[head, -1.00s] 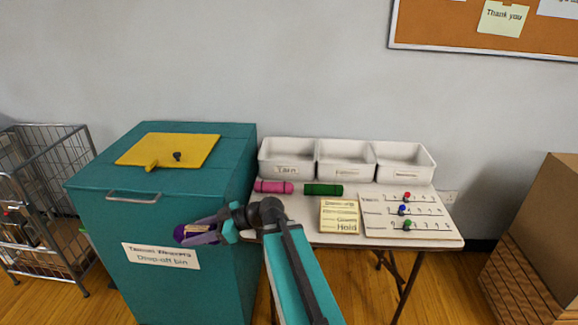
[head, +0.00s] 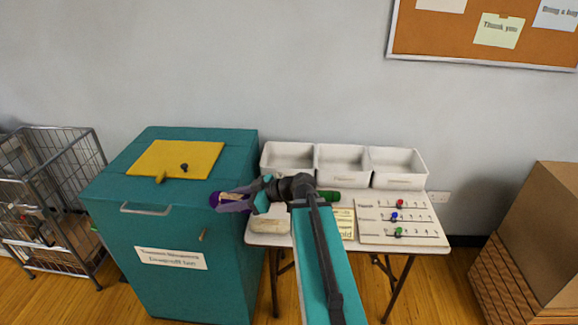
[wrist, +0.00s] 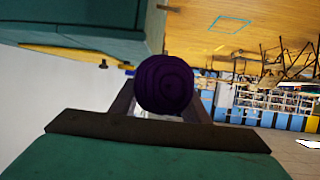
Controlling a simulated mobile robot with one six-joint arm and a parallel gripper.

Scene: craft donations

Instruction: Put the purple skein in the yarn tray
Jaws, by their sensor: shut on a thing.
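The purple skein (head: 214,200) is between the fingers of my gripper (head: 227,201). It is held in the air in front of the teal bin's upper right side, left of the table. In the wrist view the skein (wrist: 163,86) shows end-on as a dark purple spiral, with a finger on either side. The yarn tray (head: 288,157) is the leftmost of the white trays at the back of the table. Its label is hidden behind my arm now. The tray lies to the right of and behind my gripper, and its visible inside looks empty.
A green skein (head: 330,196) lies before the trays, partly behind my arm. Two more white trays (head: 342,163) (head: 398,166) stand to the right. The teal bin (head: 165,225) has a yellow lid (head: 176,158). A peg board (head: 403,218) lies on the table's right.

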